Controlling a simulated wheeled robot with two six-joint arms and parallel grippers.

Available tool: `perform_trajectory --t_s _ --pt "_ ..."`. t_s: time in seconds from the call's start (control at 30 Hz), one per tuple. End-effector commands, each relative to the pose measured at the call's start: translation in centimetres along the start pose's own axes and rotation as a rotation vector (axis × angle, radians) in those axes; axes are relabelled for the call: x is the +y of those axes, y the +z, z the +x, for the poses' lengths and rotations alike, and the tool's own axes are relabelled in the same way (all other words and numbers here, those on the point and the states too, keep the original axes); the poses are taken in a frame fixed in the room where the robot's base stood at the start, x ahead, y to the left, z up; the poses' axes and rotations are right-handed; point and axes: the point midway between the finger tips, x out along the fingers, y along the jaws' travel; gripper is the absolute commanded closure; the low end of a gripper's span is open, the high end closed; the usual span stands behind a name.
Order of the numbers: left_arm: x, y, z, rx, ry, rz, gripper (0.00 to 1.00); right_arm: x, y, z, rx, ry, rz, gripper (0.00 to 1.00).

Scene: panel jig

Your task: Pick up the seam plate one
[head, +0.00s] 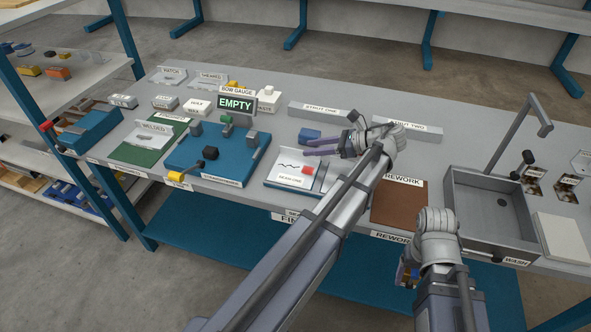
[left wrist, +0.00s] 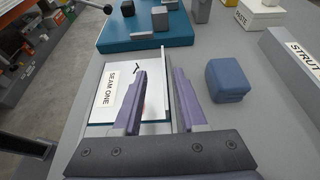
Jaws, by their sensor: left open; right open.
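Seam plate one (head: 284,172) is a pale plate with a dark wavy line and a label. My left gripper (head: 306,147) is open, with purple fingers apart above the plate's right side. In the left wrist view its fingers (left wrist: 159,75) appear on either side of the strip and hide part of the plate. My right gripper (head: 406,274) is low in front of the bench, partly hidden.
A blue block (left wrist: 228,80) sits just right of my left fingers. The brown rework mat (head: 398,207) and the sink (head: 490,212) are to the right. Strut one (head: 318,112) lies behind.

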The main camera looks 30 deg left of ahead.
Motion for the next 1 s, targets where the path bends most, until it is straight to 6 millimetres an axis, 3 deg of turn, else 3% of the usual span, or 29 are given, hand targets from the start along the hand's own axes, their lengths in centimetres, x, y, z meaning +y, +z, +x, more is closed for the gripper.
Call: perform_trajectory --t_s 0.13,0.43,0.73,1.0 --pt "0.1 -0.2 1.7 0.001 0.002 -0.001 0.59 -0.1 -0.1 0.8 0.000 0.000 0.000 0.26" --pt "-0.1 -0.1 3.0 0.001 0.001 -0.002 0.59 -0.1 -0.1 1.2 0.000 0.000 0.000 0.26" --pt "-0.5 -0.1 7.0 0.002 0.001 -0.002 0.59 -0.3 -0.2 2.7 0.000 0.000 0.000 0.26" --pt "-0.5 0.1 7.1 0.002 -0.001 -0.001 0.62 -0.2 -0.1 2.6 0.000 0.000 0.000 0.26"
